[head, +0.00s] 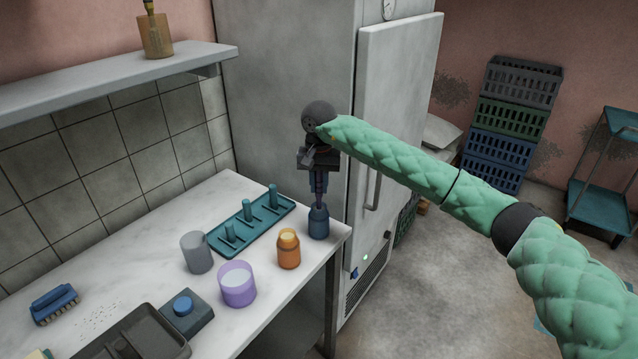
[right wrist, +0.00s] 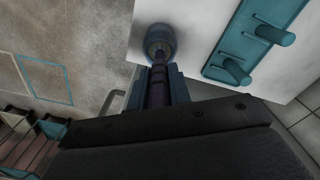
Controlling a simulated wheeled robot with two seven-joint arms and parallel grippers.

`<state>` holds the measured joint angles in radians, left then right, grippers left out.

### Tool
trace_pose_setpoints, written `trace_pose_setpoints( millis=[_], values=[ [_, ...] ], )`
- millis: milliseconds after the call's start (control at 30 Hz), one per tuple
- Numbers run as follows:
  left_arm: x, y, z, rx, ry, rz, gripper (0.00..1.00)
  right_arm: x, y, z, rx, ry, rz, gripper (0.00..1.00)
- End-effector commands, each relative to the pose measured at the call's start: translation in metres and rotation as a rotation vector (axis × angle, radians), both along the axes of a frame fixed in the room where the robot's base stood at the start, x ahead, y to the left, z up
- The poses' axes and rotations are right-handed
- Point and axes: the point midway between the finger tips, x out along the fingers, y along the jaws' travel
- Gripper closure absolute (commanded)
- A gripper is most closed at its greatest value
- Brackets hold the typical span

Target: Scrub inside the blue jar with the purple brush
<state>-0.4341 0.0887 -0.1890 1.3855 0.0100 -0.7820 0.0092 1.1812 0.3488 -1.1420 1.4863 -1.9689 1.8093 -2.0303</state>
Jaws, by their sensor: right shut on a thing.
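The blue jar (head: 319,224) stands upright on the white counter near its right corner, by the fridge. My right gripper (head: 319,181) is above the jar, pointing down, shut on the purple brush (head: 319,198). The brush hangs upright between the blue fingers, and its lower end reaches the jar's mouth and seems to enter it. How deep it goes is hidden by the jar wall. In the right wrist view the brush (right wrist: 158,77) runs from the fingers to the opening of the jar (right wrist: 160,38). My left gripper is not in view.
A teal peg rack (head: 240,228) lies just left of the jar. An orange jar (head: 288,250), a purple cup (head: 237,284) and a grey cup (head: 197,253) stand nearby. The fridge (head: 290,90) rises close behind.

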Motion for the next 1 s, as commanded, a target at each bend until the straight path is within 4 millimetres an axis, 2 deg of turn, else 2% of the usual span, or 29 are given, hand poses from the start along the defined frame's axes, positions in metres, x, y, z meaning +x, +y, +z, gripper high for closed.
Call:
trace_pose_setpoints(
  millis=[433, 1000],
  values=[
    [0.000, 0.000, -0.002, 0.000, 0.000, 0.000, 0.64, 0.000, 0.000, 0.001, 0.000, -0.001, 0.000, 1.00],
    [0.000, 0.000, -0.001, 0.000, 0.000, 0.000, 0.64, 0.000, 0.000, 0.041, 0.000, -0.002, 0.000, 1.00]
  ],
)
